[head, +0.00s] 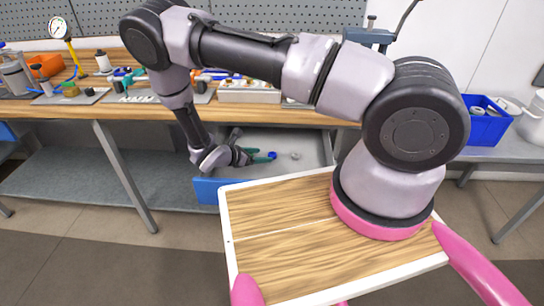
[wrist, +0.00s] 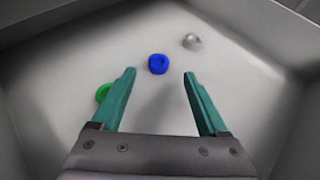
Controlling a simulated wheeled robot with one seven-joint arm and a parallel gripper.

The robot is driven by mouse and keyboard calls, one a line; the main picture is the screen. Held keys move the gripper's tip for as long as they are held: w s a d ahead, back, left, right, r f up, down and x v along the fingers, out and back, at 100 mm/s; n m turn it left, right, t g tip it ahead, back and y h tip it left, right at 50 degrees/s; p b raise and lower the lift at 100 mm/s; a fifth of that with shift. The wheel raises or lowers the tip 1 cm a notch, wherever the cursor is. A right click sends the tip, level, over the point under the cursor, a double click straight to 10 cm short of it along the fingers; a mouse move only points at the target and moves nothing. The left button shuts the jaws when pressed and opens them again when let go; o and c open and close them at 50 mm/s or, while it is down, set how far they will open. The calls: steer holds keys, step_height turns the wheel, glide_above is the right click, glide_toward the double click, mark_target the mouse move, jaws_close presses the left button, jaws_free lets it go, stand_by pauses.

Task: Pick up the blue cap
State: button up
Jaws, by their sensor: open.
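The blue cap (wrist: 158,64) lies on the light floor of an open drawer. In the wrist view it is just beyond my fingertips, roughly centred between them. My gripper (wrist: 160,74) is open, with two green fingers spread apart and nothing between them. In the head view my gripper (head: 254,156) reaches down into the drawer under the workbench. There the blue cap (head: 272,155) shows as a small blue spot by the fingers.
A green ring-like piece (wrist: 103,92) lies beside the left finger, partly hidden by it. A silvery round piece (wrist: 192,41) lies farther back to the right. The drawer's blue front (head: 206,191) and grey walls surround the gripper. The workbench top (head: 290,115) is above.

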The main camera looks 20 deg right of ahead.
mark_target(272, 154)
steer(key=x, duration=0.5)
steer(key=shift+w+a, duration=0.1)
jaws_close()
steer(key=shift+r, duration=0.1)
